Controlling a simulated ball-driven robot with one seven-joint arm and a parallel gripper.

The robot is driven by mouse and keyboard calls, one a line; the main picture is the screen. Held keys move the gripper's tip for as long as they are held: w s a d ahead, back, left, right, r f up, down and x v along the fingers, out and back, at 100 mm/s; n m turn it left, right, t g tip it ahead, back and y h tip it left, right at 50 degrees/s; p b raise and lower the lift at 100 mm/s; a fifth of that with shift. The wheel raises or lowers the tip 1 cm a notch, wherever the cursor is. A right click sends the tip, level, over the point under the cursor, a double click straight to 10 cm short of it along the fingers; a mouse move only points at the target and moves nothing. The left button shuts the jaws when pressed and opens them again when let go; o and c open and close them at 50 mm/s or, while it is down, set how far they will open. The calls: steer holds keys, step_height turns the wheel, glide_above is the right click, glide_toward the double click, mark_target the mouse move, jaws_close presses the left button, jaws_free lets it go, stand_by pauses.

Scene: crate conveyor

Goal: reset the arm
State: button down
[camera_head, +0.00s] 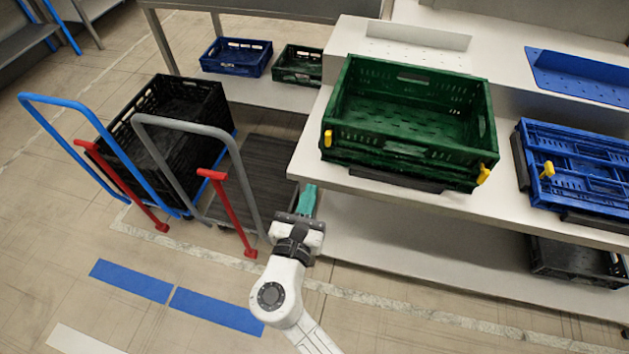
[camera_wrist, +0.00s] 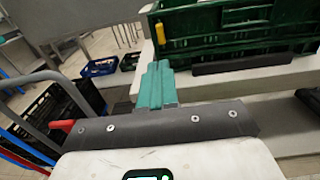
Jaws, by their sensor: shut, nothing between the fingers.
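My gripper (camera_head: 307,200) is at the lower middle of the head view, in front of the white table's left front corner. Its teal fingers are together with nothing between them. In the wrist view the gripper (camera_wrist: 157,75) points forward, with the green crate beyond it to the right. My arm rises from the bottom of the head view.
A green crate (camera_head: 345,133) with yellow handles stands on the white table (camera_head: 318,180). Blue folded crates (camera_head: 575,165) lie to the right. Two trolleys, one carrying black crates (camera_head: 175,140), stand left. Small blue (camera_head: 237,58) and green (camera_head: 298,65) crates sit behind. Floor at lower left is free.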

steer(key=shift+s+a, duration=0.1)
steer(key=shift+s, duration=0.25)
steer(key=s+d+f+m+g+h, duration=0.1)
steer(key=s+d+f+m+g, duration=0.25)
steer(key=d+m, duration=0.45)
steer(key=s+d+f+m+g+h, duration=0.15)
steer(key=s+d+m+g, duration=0.3)
steer(key=d, duration=0.45)
steer(key=s+d+f+m+g, duration=0.3)
steer(key=d+f+m, duration=0.1)
steer(key=d+m, duration=0.4)
steer(key=s+d+f+m+g+y, duration=0.1)
steer(key=s+m+g+y, duration=0.4)
steer(key=s+m, duration=0.7)
steer(key=s+d+y, duration=0.1)
steer(key=s+y, duration=0.1)
steer(key=s, duration=0.3)
steer(key=shift+d+f+m, duration=0.2)
steer(key=shift+f+m, duration=0.15)
steer(key=shift+f, duration=0.05)
